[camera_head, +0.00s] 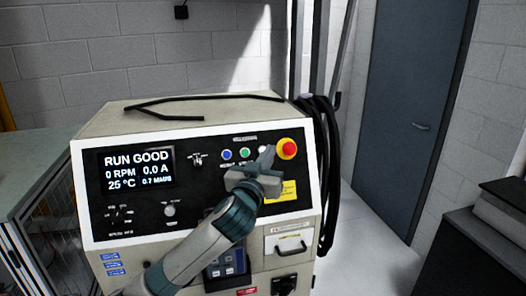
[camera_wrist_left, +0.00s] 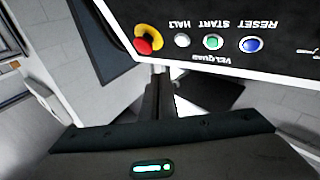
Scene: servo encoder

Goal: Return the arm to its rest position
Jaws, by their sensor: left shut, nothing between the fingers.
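My left gripper (camera_head: 266,158) is shut and empty. It is in front of the machine's control panel, just below the row of buttons and left of the red emergency stop (camera_head: 287,149). In the left wrist view my shut fingers (camera_wrist_left: 158,92) point toward the panel, and the red stop (camera_wrist_left: 144,45) on its yellow ring, the green button (camera_wrist_left: 213,42) and the blue button (camera_wrist_left: 251,44) show upside down. Whether the fingers touch the panel cannot be told. The display (camera_head: 138,170) reads RUN GOOD, 0 RPM, 0.0 A. My right gripper is not in view.
Black cables (camera_head: 325,170) hang on the machine's right side, and a cable (camera_head: 200,100) lies on its top. A grey bench (camera_head: 30,165) stands at left, a dark cabinet (camera_head: 475,255) at right. Free floor (camera_head: 375,235) lies before the blue door (camera_head: 410,110).

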